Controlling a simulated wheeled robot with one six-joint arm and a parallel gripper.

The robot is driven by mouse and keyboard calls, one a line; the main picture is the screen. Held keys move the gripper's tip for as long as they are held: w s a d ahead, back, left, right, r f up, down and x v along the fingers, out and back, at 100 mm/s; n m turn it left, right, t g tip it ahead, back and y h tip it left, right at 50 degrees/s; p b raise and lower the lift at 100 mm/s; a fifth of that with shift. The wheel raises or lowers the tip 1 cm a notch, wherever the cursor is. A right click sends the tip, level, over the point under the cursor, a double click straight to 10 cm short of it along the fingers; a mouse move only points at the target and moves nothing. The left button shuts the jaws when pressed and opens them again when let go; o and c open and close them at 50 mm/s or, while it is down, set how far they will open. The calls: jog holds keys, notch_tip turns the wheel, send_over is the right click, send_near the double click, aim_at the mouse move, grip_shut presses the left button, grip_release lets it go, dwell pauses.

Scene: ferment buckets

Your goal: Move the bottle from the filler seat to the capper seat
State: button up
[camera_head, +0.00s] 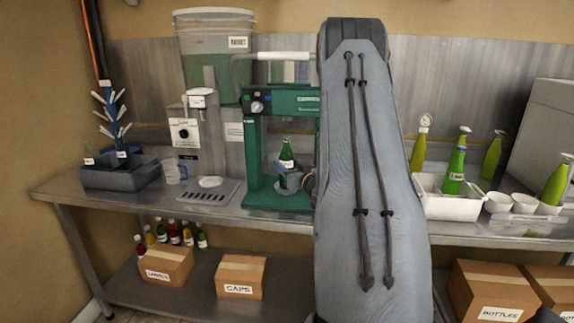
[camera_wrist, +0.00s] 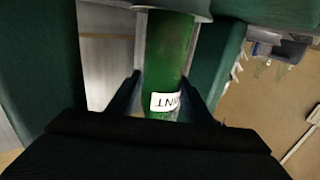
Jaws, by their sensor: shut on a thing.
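A green bottle (camera_head: 287,152) with a white label stands upright inside the frame of the green capper (camera_head: 252,150) in the head view. In the wrist view the bottle (camera_wrist: 170,60) lies between my two fingers, and its label reads upside down. My gripper (camera_wrist: 165,95) is shut on the bottle. In the head view the gripper (camera_head: 290,180) is small and partly hidden behind my arm. A grey round piece (camera_wrist: 180,8) meets the bottle's end at the top of the wrist view; I cannot tell whether they touch. The filler (camera_head: 187,135) stands left of the capper, with no bottle on it.
A drip tray (camera_head: 208,195) lies before the filler, with a measuring jug (camera_head: 174,171) beside it. A white crate (camera_head: 440,205), several green bottles and white cups (camera_head: 525,204) are right of my arm. Boxes (camera_head: 240,277) sit below.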

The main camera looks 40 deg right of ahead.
jog(key=shift+f, duration=0.2)
dwell(0.6)
jog(key=o, duration=1.6)
jog(key=shift+f, duration=0.1)
jog(key=shift+s, duration=0.15)
jog(key=b+v, duration=0.2)
jog(key=v, duration=0.5)
jog(key=shift+s, duration=0.3)
jog(key=shift+a, duration=0.1)
jog(key=shift+a, duration=0.1)
